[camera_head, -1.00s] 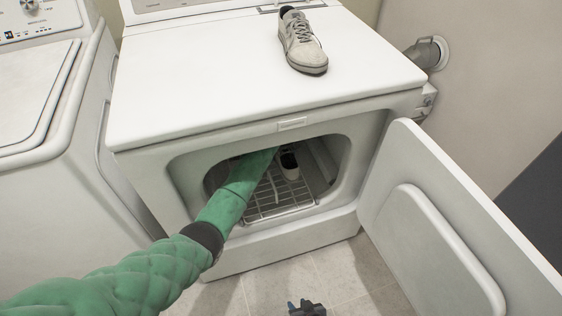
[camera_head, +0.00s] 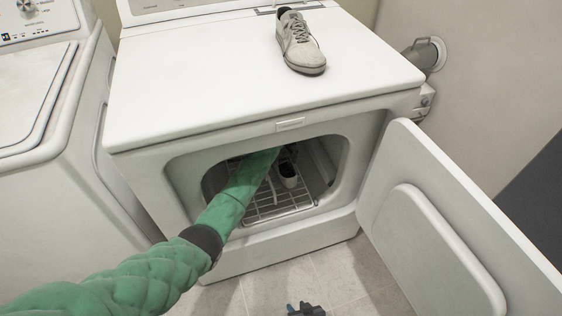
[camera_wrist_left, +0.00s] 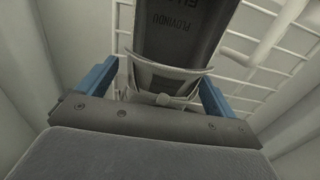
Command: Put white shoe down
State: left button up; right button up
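A white shoe (camera_head: 287,176) with a dark inside is in the dryer opening, low over or on the wire rack (camera_head: 268,207). In the left wrist view, the shoe's dark insole (camera_wrist_left: 178,30) and pale heel lie between the blue fingers of my left gripper (camera_wrist_left: 160,88). The fingers are close beside the heel; whether they press on it is not clear. My left arm reaches into the drum and mostly hides its gripper in the head view. A matching greyish-white shoe (camera_head: 299,45) stands on the dryer top. My right gripper (camera_head: 305,309) barely shows at the bottom edge.
The white dryer (camera_head: 200,90) has its door (camera_head: 440,220) swung open to the right. A washer (camera_head: 50,170) stands close at the left. The rim of the opening surrounds my left arm. Bare tiled floor (camera_head: 345,275) lies in front.

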pick_arm(q)
notch_tip(320, 180, up, 12)
jog(key=p, duration=0.1)
dwell(0.7)
jog(key=shift+r, duration=0.1)
dwell(0.3)
